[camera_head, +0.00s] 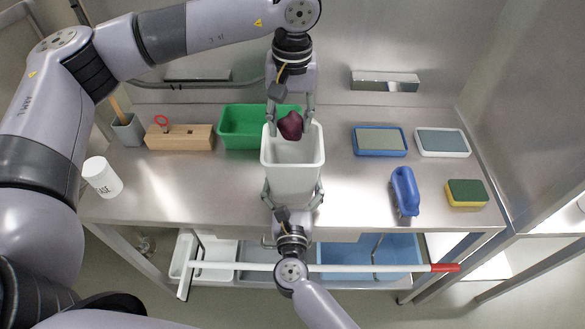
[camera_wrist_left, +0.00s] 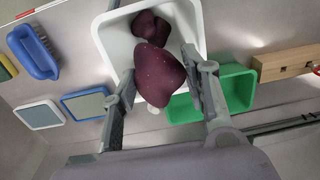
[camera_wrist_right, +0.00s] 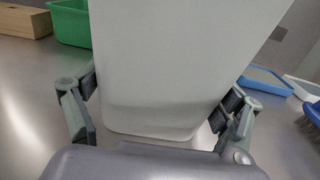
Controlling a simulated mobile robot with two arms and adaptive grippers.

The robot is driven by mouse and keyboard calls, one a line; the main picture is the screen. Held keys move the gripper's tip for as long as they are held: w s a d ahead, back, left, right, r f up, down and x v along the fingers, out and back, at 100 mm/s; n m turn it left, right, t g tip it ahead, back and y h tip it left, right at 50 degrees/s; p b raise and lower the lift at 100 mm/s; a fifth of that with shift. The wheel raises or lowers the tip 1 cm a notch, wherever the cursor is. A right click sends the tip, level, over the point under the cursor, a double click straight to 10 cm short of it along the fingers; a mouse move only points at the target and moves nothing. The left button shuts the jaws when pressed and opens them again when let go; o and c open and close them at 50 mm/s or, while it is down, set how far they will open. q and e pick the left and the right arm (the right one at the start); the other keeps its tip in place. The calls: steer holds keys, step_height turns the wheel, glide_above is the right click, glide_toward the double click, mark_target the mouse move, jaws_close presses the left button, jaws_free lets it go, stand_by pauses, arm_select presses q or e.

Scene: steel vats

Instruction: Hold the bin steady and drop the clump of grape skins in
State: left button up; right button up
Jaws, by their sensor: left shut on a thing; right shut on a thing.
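The white bin (camera_head: 293,178) stands upright near the table's front edge. My right gripper (camera_head: 292,190) is shut on the bin from the front, fingers on both sides; the right wrist view shows the bin wall (camera_wrist_right: 170,70) between them. My left gripper (camera_head: 292,122) points down over the bin's mouth and is shut on the dark red clump of grape skins (camera_head: 291,126). In the left wrist view the clump (camera_wrist_left: 158,76) is between the fingers over the open bin (camera_wrist_left: 112,35). A smaller dark lump shows beyond it there; I cannot tell whether they are joined.
A green tub (camera_head: 240,127) is just behind the bin, beside a wooden block (camera_head: 180,138). A white cup (camera_head: 102,177) is at left. Two trays (camera_head: 380,141) (camera_head: 442,142), a blue brush (camera_head: 405,191) and a sponge (camera_head: 466,193) are at right. Bare steel lies on both sides of the bin.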

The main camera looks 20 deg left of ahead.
arm_select(q)
steer(key=shift+f, duration=0.6)
steer(key=o, duration=1.1)
steer(key=shift+r, duration=0.1)
step_height(320, 180, up, 12)
steer(key=shift+d, duration=0.15)
arm_select(e)
steer(key=o, duration=0.7)
